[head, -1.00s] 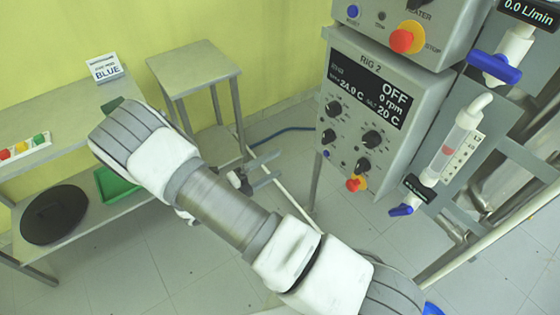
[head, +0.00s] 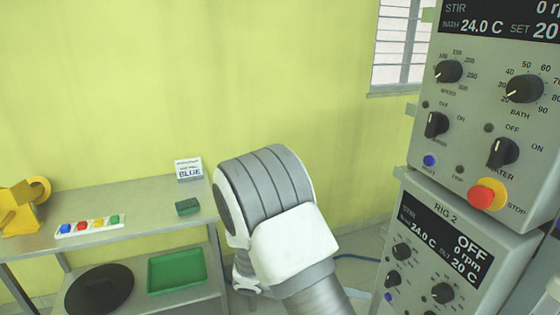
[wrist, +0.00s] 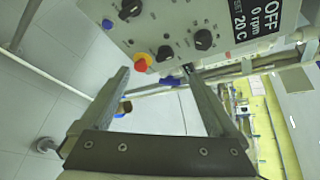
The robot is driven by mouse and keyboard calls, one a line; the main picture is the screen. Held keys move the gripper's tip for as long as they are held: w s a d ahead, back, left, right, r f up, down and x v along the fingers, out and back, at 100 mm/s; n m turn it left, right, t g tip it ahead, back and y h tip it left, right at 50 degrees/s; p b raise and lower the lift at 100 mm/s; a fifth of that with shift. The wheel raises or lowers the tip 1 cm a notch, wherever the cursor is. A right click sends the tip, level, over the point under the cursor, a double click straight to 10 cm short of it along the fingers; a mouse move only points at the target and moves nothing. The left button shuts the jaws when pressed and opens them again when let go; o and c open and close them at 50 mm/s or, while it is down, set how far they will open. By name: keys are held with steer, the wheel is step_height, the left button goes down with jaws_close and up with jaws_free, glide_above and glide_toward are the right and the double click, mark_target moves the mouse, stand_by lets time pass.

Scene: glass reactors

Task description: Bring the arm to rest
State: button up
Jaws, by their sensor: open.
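My arm (head: 275,205) rises from the bottom of the head view, with its rounded grey and white elbow in front of the yellow wall. My gripper (wrist: 157,74) shows in the wrist view with its two fingers spread apart and nothing between them. Beyond the fingertips is the lower part of the RIG 2 control box (wrist: 185,35), with black knobs and a red and yellow stop button (wrist: 142,63). I cannot tell how much gap lies between the fingertips and the panel. In the head view the gripper's fingers cannot be made out.
RIG 2 (head: 455,250) and another control box (head: 485,110) stand close on the right. A two-tier bench (head: 140,195) stands left, with a yellow dispenser (head: 22,207), a strip of coloured blocks (head: 90,227) and a BLUE sign (head: 188,168). A green tray (head: 175,271) and black disc (head: 100,290) lie below.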

steer(key=s+r+m+t+y, duration=0.2)
steer(key=s+r+m+y, duration=0.5)
steer(key=m, duration=0.8)
steer(key=s+a+r+m+t+y, duration=0.1)
steer(key=s+r+m+t+y, duration=0.2)
steer(key=s+r+m+y, duration=0.4)
steer(key=shift+s+r+m, duration=0.95)
steer(key=shift+r+m, duration=2.5)
steer(key=shift+m, duration=0.45)
steer(key=shift+c, duration=0.3)
